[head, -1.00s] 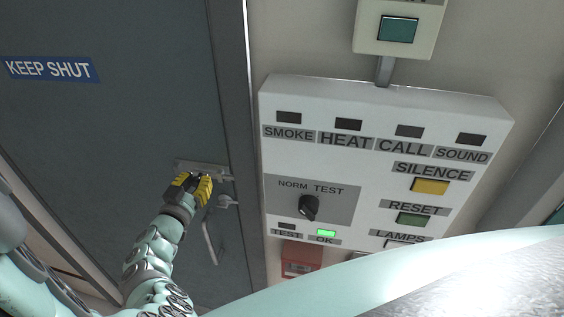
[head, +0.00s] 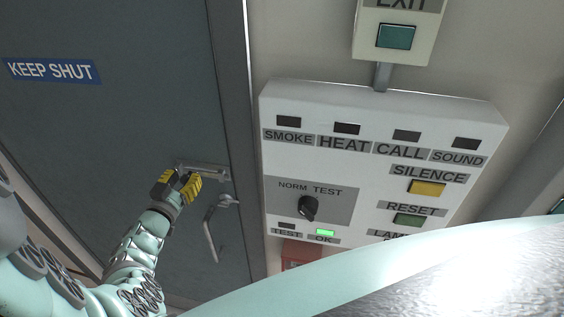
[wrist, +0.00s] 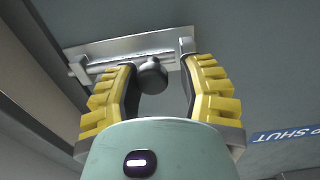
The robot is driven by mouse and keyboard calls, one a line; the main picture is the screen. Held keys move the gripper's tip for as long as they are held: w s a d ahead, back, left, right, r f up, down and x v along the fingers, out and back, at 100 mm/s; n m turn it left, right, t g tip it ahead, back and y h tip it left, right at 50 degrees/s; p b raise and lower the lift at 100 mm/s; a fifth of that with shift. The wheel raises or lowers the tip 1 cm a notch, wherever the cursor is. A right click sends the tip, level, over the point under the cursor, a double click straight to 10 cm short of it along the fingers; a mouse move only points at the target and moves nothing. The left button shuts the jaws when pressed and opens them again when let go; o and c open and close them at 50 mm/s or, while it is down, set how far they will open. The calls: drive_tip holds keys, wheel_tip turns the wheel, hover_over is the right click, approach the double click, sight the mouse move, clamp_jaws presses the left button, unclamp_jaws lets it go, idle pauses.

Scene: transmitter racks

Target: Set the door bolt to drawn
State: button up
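The door bolt (head: 212,172) is a metal slide on a plate near the grey door's right edge. In the wrist view its plate (wrist: 125,47), rod and dark round knob (wrist: 152,75) show close up. My gripper (head: 180,184) is at the bolt's left part in the head view. In the wrist view my gripper (wrist: 158,85) is open, with the knob between its yellow-padded fingers. The knob is right by the left finger, seemingly touching it, with a gap to the right finger. In the head view the gripper hides the knob.
A lever handle (head: 210,235) hangs just below the bolt. The door frame (head: 235,110) stands right of it, then a wall panel (head: 375,165) with lamps, buttons and a rotary switch. A KEEP SHUT sign (head: 52,70) is on the door, whose upper face is clear.

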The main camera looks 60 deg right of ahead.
drive_tip(key=shift+o, duration=1.3)
drive_tip(key=v, duration=1.2)
